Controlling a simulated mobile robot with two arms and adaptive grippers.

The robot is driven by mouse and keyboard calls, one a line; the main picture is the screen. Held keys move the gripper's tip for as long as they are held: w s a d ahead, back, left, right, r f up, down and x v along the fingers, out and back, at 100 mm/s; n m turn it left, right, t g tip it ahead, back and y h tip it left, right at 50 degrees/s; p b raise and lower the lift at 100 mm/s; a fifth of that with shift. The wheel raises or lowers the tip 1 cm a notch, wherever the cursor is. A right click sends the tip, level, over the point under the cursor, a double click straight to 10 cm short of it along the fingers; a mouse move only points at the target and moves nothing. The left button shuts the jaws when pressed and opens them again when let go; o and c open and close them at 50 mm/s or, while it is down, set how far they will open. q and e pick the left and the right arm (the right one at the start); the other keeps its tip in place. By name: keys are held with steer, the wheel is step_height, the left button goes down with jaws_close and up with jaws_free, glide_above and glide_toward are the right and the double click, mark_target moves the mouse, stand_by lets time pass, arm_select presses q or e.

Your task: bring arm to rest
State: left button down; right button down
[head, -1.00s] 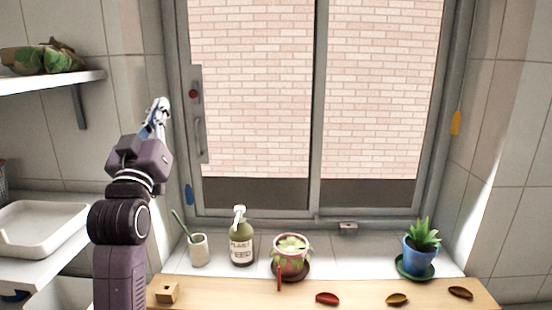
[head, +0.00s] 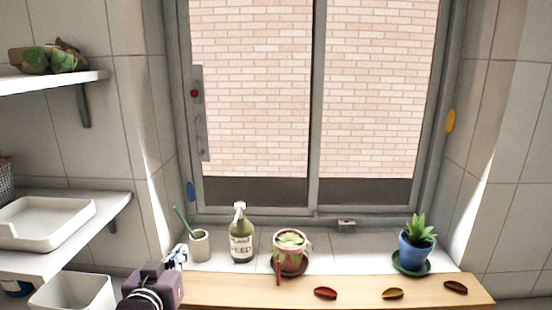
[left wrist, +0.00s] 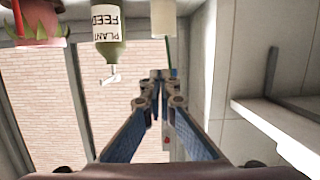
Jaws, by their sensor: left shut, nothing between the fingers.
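My left arm (head: 155,285) comes in low at the bottom left of the head view. Its gripper (head: 177,255) is small and partly cut off from clear view, just left of the cream cup (head: 200,246). In the left wrist view the blue-padded fingers (left wrist: 160,78) come together at their tips, with nothing between them. The view there is upside down, with the cup (left wrist: 164,24) and the plant feed bottle (left wrist: 106,25) above the fingers. My right gripper is in no view.
On the sill stand the plant feed bottle (head: 241,240), a potted plant (head: 291,250) and a blue pot (head: 417,252). Several small pieces lie on the wooden ledge (head: 230,290). A white bin (head: 72,293) and a shelf with a tray (head: 45,222) are at left.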

arm_select(q)
steer(key=s+d+f+m+g, duration=0.1)
steer(key=s+f+g, duration=0.4)
steer(key=s+f, duration=1)
steer(key=s+f+m+g, duration=0.1)
steer(key=s+f+g, duration=0.4)
steer(key=s, duration=0.5)
steer(key=s+f+g, duration=0.2)
steer(key=s+f, duration=0.6)
steer(key=s, duration=0.3)
step_height(320, 180, down, 32)
steer(key=s+g+b, duration=0.1)
steer(key=s+b, duration=0.2)
steer(key=b, duration=0.2)
steer(key=s+a+f+g+b, duration=0.1)
steer(key=s+a+f+b, duration=0.1)
steer(key=s+f, duration=1.4)
step_height(320, 180, down, 3)
steer(key=shift+r+m+g+b, duration=0.1)
steer(key=shift+m+g+b, duration=0.25)
steer(key=shift+b, duration=0.4)
